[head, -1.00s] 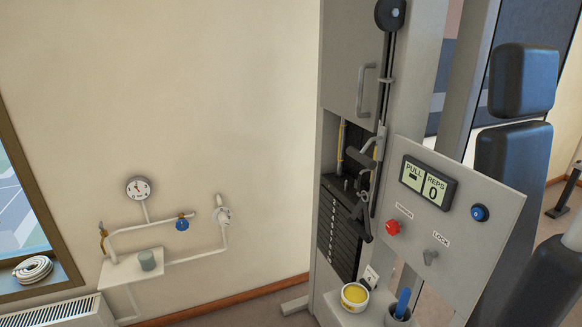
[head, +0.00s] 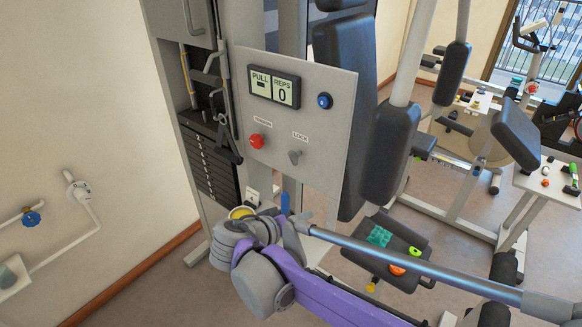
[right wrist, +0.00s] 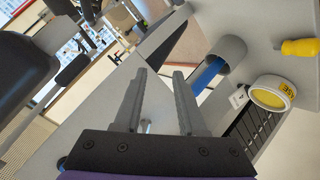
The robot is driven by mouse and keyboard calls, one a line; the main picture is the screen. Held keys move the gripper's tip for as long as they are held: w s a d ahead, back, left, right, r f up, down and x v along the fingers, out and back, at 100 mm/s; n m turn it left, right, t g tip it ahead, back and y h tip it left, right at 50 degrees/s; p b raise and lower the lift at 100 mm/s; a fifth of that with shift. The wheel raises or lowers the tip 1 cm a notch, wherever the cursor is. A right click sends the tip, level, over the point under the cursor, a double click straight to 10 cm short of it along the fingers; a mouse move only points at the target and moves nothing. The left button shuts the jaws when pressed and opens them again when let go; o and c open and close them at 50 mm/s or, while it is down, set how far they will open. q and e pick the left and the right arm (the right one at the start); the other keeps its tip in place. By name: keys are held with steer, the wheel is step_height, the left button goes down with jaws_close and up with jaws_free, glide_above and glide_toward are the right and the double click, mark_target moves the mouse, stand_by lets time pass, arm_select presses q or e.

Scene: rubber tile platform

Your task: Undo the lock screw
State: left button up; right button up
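The lock screw (head: 295,156) is a small grey knob beneath the LOCK label on the grey panel (head: 335,130) in the head view. My right arm, purple with grey joints, is below the panel, its end beside the cup with the blue handle. In the right wrist view my right gripper (right wrist: 159,75) has its two dark fingers apart. No object is clearly held between them; a small pale shape shows behind, near their base. The gripper is apart from the lock screw, which I cannot make out in the wrist view. My left gripper is not in view.
A red knob (head: 257,141) and blue button (head: 325,101) share the panel. A yellow tin (right wrist: 270,92), a cup (right wrist: 231,50) with a blue handle (right wrist: 208,74) and a yellow handle (right wrist: 300,47) are close by. A blue-grey bar (head: 420,265) crosses in front.

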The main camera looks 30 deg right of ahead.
mark_target(292, 158)
steer(key=w+a+r+m+t+h+b, duration=0.2)
steer(key=w+a+r+m+h, duration=0.15)
steer(key=w+r+h, duration=0.45)
steer(key=w+d, duration=0.1)
steer(key=d, duration=0.2)
steer(key=w+d+f+y, duration=0.1)
steer(key=w+d, duration=0.1)
steer(key=d, duration=0.1)
steer(key=w+d+y, duration=0.1)
steer(key=w+d, duration=0.1)
steer(key=d, duration=0.1)
steer(key=shift+d+f, duration=0.2)
steer(key=shift+d, duration=0.1)
jaws_close()
